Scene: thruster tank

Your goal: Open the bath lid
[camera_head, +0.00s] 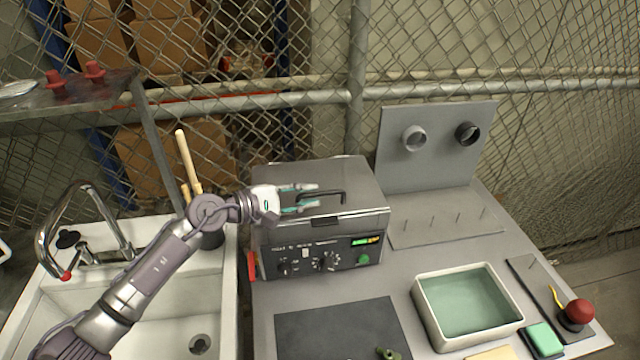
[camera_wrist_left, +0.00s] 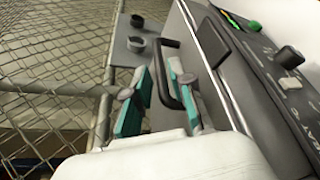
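The bath is a grey box with a control panel (camera_head: 322,258) on its front. Its flat lid (camera_head: 345,172) is down and carries a black bar handle (camera_head: 332,194). My left gripper (camera_head: 312,198) is over the lid at the handle's left end, with its fingers pointing right. In the left wrist view the teal-padded fingers (camera_wrist_left: 160,95) are apart, and the black handle (camera_wrist_left: 172,75) shows between them and beyond their tips. I cannot tell whether either finger touches the handle. My right gripper is in neither view.
A sink (camera_head: 165,325) is at the left, with a tall faucet (camera_head: 80,220). Right of the bath stand a grey panel with two round holders (camera_head: 436,145) and a plate with upright pins (camera_head: 445,225). A tray of green liquid (camera_head: 468,302) and a dark mat (camera_head: 340,333) lie in front.

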